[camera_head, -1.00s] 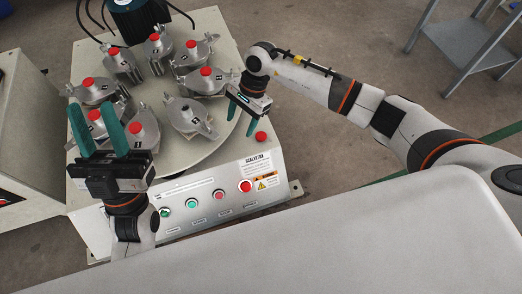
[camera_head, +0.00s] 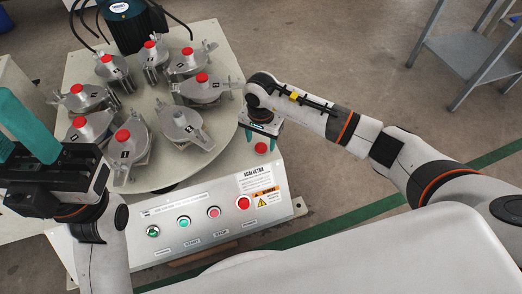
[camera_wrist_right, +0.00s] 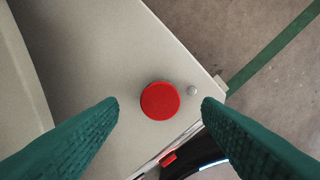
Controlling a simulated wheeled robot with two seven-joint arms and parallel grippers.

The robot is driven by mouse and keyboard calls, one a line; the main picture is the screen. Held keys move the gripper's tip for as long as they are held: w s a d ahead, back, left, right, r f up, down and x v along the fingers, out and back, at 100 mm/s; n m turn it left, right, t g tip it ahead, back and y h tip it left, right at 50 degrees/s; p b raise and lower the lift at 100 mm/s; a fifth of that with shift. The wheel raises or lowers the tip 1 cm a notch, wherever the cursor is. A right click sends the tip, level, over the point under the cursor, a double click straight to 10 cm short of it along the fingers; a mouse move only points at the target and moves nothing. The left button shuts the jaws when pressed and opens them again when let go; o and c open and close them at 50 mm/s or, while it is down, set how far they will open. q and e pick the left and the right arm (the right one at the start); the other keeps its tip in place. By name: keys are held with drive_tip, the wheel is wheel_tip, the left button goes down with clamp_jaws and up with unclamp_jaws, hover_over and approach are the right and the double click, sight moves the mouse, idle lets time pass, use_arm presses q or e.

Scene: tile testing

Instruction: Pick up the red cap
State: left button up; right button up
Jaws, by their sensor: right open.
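A round red cap (camera_head: 261,148) sits on the front right corner of the pale machine top (camera_head: 225,160). In the right wrist view the red cap (camera_wrist_right: 160,100) lies centred between the fingers. My right gripper (camera_head: 262,140) is open, pointing down over this corner; its teal fingers (camera_wrist_right: 160,103) are on either side of the cap with gaps, not gripping it. My left gripper (camera_head: 8,122) is at the left edge, fingers apart and partly cut off. One grey metal vessel (camera_head: 182,125) on the round table shows no red cap.
Several other grey vessels with red caps (camera_head: 123,136) stand around the turntable (camera_head: 205,150). The front panel has buttons, including a red one (camera_head: 243,203). A dark motor (camera_head: 128,22) stands behind. A metal shelf (camera_head: 470,60) stands far right; the floor between is clear.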

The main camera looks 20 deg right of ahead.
sight(261, 148)
wheel_tip(261, 148, down, 3)
drive_tip(key=shift+r+b, duration=0.2)
drive_tip(key=shift+b, duration=0.15)
drive_tip(key=c, duration=1)
